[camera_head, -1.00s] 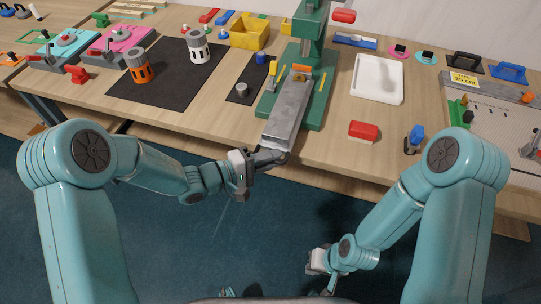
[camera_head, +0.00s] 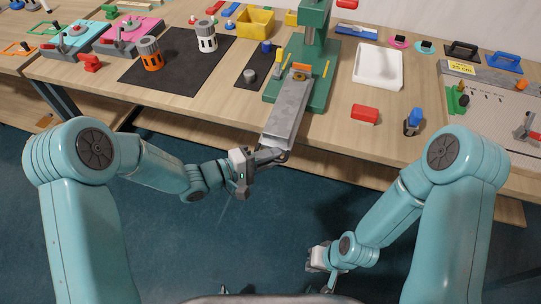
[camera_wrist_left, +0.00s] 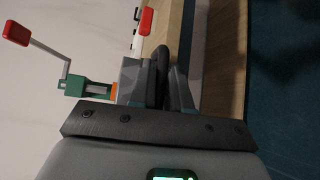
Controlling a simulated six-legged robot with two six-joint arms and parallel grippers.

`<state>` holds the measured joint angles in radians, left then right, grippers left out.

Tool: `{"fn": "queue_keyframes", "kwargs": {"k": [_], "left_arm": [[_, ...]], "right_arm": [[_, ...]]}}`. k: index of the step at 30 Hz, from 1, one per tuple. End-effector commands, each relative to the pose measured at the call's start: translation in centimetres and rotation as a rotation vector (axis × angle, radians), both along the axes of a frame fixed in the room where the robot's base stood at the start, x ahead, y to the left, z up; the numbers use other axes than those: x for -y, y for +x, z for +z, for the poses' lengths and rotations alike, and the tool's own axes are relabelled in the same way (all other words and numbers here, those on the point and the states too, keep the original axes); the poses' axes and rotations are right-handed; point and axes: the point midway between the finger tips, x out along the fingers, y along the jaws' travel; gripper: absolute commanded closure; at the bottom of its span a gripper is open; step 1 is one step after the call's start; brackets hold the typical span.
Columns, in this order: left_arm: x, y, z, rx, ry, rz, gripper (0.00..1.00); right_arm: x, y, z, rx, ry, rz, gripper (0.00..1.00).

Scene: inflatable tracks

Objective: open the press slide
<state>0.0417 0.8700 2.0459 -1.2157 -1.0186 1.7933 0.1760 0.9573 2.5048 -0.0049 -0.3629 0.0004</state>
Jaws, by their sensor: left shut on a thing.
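The press slide (camera_head: 286,118) is a long grey metal bar that sticks out of the green press (camera_head: 315,60) toward the table's front edge. A small ring-shaped part sits on its rear portion. My left gripper (camera_head: 273,155) is shut at the slide's front end, just off the table edge; the fingers hide most of what they grip. In the left wrist view, the closed dark fingers (camera_wrist_left: 167,75) stand in front of the grey slide (camera_wrist_left: 130,78), with the green press (camera_wrist_left: 85,90) behind. My right gripper (camera_head: 328,283) hangs low, away from the table; its jaws are unclear.
A red block (camera_head: 365,114) and a blue-topped part (camera_head: 413,121) lie right of the slide. A white tray (camera_head: 378,68) stands behind them. A black mat (camera_head: 180,68) with orange and white cylinders lies left. The front edge left of the slide is clear.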

Motion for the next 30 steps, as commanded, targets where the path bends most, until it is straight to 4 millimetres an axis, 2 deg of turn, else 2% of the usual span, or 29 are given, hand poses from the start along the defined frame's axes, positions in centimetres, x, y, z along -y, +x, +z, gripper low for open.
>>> {"fn": "queue_keyframes", "kwargs": {"k": [9,10,11,24,27,30], "left_arm": [[0.1,0.4,0.1,0.002,-0.002,0.001,1.00],[0.1,0.4,0.1,0.002,-0.002,0.001,0.73],[0.1,0.4,0.1,0.003,-0.002,0.001,0.64],[0.0,0.2,0.1,0.002,-0.002,0.001,0.63],[-0.7,0.0,0.2,0.002,-0.002,0.002,0.63],[-2.3,-0.7,0.4,0.003,-0.002,0.005,0.63]], "right_arm": [[0.0,0.0,0.0,0.000,0.000,0.000,1.00],[0.0,0.0,0.0,0.000,0.000,0.000,1.00],[0.0,0.0,0.0,0.000,0.000,0.000,1.00],[0.0,0.0,0.0,0.000,0.000,0.000,1.00],[0.0,0.0,-0.1,0.000,0.000,0.000,1.00],[0.0,0.0,-0.3,0.000,0.000,0.000,1.00]]}}
